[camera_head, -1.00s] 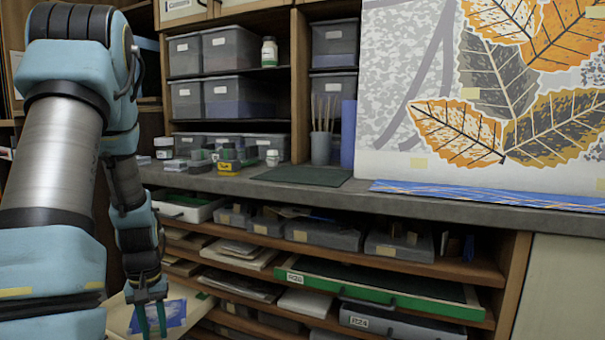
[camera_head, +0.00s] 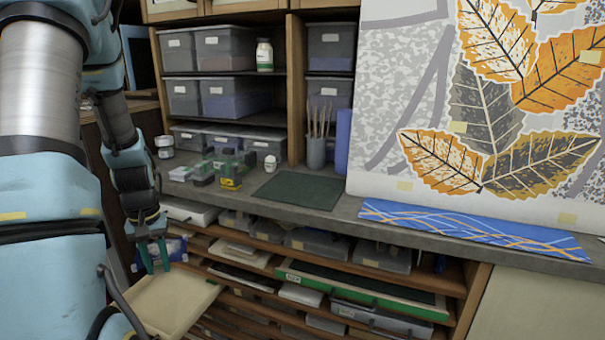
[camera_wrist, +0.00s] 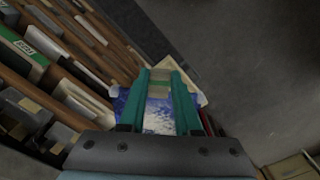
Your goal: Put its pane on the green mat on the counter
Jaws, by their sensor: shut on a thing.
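A blue and white pane (camera_head: 176,248) is in my gripper (camera_head: 153,270), above and behind the pulled-out tray in the head view. In the wrist view, the gripper (camera_wrist: 161,84) has its teal fingers shut on the pane (camera_wrist: 160,117), whose blue parts show between and beside them. The fingers cover part of the pane. The green mat (camera_head: 298,191) lies flat and bare on the grey counter (camera_head: 400,226), up and to the right of my gripper.
An empty beige tray (camera_head: 170,305) sticks out of the shelves below the counter. Small jars and green-lidded pots (camera_head: 231,172) stand left of the mat. A brush cup (camera_head: 317,153) stands behind it. A blue patterned strip (camera_head: 470,228) lies to the right.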

